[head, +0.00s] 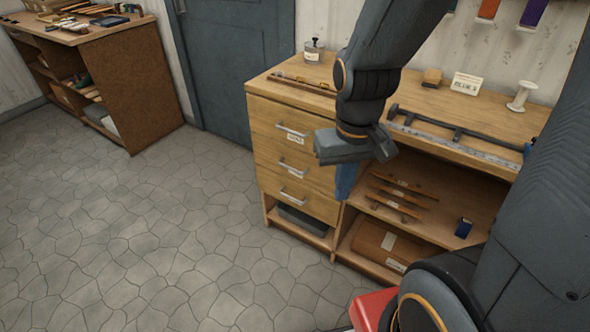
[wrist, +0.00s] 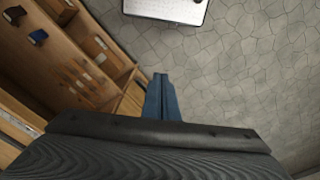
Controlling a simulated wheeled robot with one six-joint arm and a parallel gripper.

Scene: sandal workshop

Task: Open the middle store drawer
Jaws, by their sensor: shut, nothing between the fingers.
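The wooden store cabinet (head: 268,88) stands against the wall, with three stacked drawers on its left side. The middle store drawer (head: 270,158) has a pale bar handle (head: 291,166) with a small label under it. Its front looks flush with the drawers above and below, so it looks closed. My gripper (head: 344,182) hangs in front of the cabinet, to the right of the drawer handles and apart from them. Its blue fingers are partly hidden behind my wrist. In the wrist view the fingers (wrist: 161,82) are together and hold nothing.
A grey bin (head: 303,221) sits below the drawers. A workbench (head: 130,70) stands far left. The stone floor (head: 150,220) left of the cabinet is clear.

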